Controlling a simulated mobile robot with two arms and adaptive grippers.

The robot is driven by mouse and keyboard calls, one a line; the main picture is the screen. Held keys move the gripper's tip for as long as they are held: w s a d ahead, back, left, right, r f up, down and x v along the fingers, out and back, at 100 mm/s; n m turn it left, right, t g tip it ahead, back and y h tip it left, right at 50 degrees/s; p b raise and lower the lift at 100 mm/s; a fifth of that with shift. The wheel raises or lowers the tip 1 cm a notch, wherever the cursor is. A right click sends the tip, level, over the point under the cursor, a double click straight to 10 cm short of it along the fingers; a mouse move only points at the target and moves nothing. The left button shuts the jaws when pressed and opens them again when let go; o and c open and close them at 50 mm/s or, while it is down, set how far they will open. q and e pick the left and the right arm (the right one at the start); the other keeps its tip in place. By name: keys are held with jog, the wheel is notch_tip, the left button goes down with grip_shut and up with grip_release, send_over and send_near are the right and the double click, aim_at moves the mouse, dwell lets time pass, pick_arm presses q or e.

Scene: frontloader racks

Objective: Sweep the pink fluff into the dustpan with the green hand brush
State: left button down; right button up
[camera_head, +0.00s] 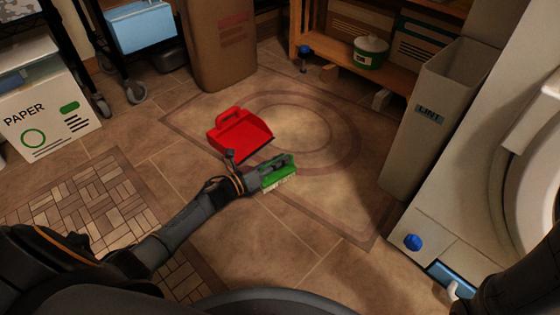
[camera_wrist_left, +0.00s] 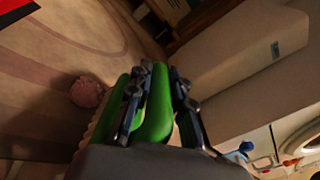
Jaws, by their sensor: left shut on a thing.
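The red dustpan (camera_head: 240,133) lies on the tiled floor near the middle of the head view; its red corner (camera_wrist_left: 14,8) also shows at the top left of the left wrist view. My left gripper (camera_head: 270,178) is shut on the green hand brush (camera_head: 283,178), low over the floor just to the front right of the dustpan. The brush's green handle (camera_wrist_left: 158,110) sits between the fingers in the left wrist view. The pink fluff (camera_wrist_left: 88,92) is on the floor beside the brush in that view; I cannot make it out in the head view. My right gripper is not in view.
A grey LINT bin (camera_head: 425,125) and a white front-loading machine (camera_head: 480,150) stand at the right. A brown bin (camera_head: 220,45), a wooden shelf (camera_head: 335,65) and a PAPER box (camera_head: 45,120) stand behind and left. Floor around the dustpan is clear.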

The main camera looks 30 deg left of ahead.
pick_arm(q)
jog(key=shift+w+a, duration=0.25)
jog(key=shift+a, duration=0.55)
jog(key=shift+w+a, duration=0.2)
jog(key=shift+a, duration=0.55)
jog(key=shift+w+a, duration=0.25)
jog(key=shift+a, duration=0.55)
jog(key=shift+w+a, duration=0.25)
jog(key=shift+a, duration=0.55)
jog(key=shift+w+a, duration=0.25)
jog(key=shift+a, duration=0.55)
jog(key=shift+w+a, duration=0.25)
jog(key=shift+a, duration=0.55)
jog(key=shift+a, duration=0.1)
jog(key=shift+w+a, duration=0.2)
jog(key=shift+a, duration=0.55)
jog(key=shift+w+a, duration=0.25)
jog(key=shift+a, duration=0.55)
jog(key=shift+w+a, duration=0.2)
jog(key=shift+a, duration=0.65)
